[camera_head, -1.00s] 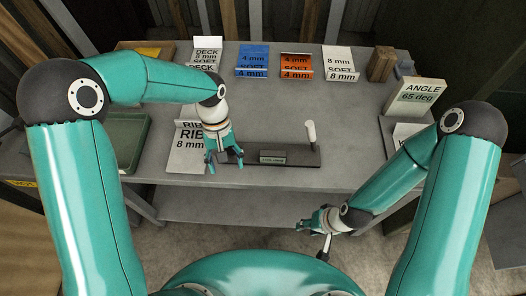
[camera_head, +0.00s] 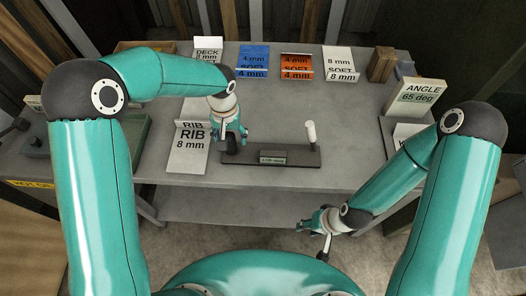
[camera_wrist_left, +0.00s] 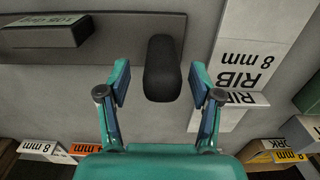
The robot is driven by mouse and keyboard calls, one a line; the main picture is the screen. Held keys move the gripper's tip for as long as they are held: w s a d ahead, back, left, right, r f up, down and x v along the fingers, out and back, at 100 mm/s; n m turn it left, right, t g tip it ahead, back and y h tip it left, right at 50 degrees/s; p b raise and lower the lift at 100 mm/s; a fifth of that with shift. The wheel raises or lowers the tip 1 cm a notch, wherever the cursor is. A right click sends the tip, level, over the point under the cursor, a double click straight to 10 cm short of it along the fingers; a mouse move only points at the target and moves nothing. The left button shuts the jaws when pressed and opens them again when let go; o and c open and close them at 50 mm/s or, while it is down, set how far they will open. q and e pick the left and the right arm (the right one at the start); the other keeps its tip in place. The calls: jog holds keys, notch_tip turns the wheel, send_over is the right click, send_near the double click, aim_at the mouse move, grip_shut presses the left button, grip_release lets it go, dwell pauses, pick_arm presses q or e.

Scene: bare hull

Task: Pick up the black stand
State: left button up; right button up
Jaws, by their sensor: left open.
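The black stand is a long dark base (camera_head: 285,160) on the grey bench, with a small label block (camera_head: 272,156) on its front. A white-topped post (camera_head: 310,132) stands near its right end and a short black post (camera_head: 231,147) near its left end. My left gripper (camera_head: 232,136) is open above the black post. In the left wrist view the black post (camera_wrist_left: 162,65) lies between the two open fingers (camera_wrist_left: 161,86), apart from both. The base (camera_wrist_left: 120,35) runs off to the left there. My right gripper (camera_head: 308,222) is in front of the bench; its opening is unclear.
A white RIB 8 mm sign (camera_head: 188,152) stands just left of the stand. DECK, blue, orange and white SOFT signs line the back. A wooden block (camera_head: 382,64) and an ANGLE 65 deg sign (camera_head: 418,97) are at the right. The bench middle (camera_head: 270,105) is clear.

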pick_arm(q)
notch_tip(320, 180, down, 4)
jog(key=shift+s+a+f, duration=0.1)
jog(key=shift+s, duration=0.05)
grip_shut()
dwell(0.3)
